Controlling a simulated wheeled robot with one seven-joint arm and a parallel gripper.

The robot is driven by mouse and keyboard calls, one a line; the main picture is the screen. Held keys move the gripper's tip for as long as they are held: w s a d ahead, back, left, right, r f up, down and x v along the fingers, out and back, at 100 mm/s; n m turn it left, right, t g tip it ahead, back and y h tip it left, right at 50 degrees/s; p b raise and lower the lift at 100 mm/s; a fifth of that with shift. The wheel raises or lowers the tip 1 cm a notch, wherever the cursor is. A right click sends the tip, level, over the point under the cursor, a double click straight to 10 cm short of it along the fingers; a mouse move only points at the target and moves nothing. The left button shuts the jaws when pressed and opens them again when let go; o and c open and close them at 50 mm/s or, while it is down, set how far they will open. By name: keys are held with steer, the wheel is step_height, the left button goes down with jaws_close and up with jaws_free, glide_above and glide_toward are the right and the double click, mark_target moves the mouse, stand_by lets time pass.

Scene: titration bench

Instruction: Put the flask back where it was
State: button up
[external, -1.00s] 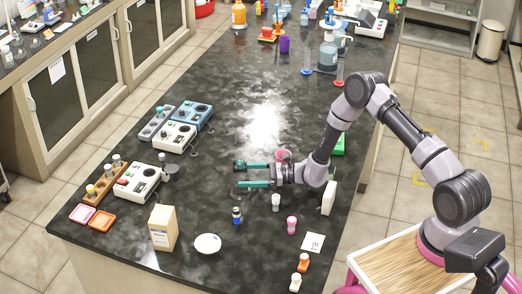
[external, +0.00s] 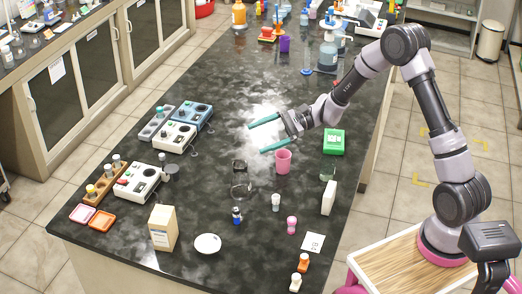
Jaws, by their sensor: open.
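A clear glass vessel, which looks like the flask (external: 241,190), stands on the dark bench top left of the pink cup. Its outline is faint, with a dark upper part, and I cannot make out its exact shape. My gripper (external: 257,137) is open, with its two teal fingers spread and nothing visible between them. It is above the bench, behind the flask and apart from it.
A pink cup (external: 283,161) and a green device (external: 334,141) stand to the right. A small clear glass (external: 327,174) is near a white upright box (external: 329,197). Titrator-like instruments (external: 139,182) stand at left. A small blue-capped vial (external: 237,215) and a white dish (external: 207,243) are in front.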

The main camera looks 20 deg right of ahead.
steer(key=s+d+r+n+h, duration=0.6)
steer(key=s+d+r+n, duration=0.1)
steer(key=s+d+r, duration=0.5)
steer(key=s+d+r+n+t+h, duration=0.1)
steer(key=s+d+r+t+h, duration=0.2)
steer(key=s+d, duration=0.5)
steer(key=s+d+r+n+t+h, duration=0.2)
steer(key=s+d+r+t+h, duration=0.1)
steer(key=s+d, duration=0.4)
steer(key=d+h, duration=0.1)
steer(key=d, duration=0.2)
steer(key=shift+s+d+r+h, duration=0.15)
steer(key=shift+s+h, duration=0.25)
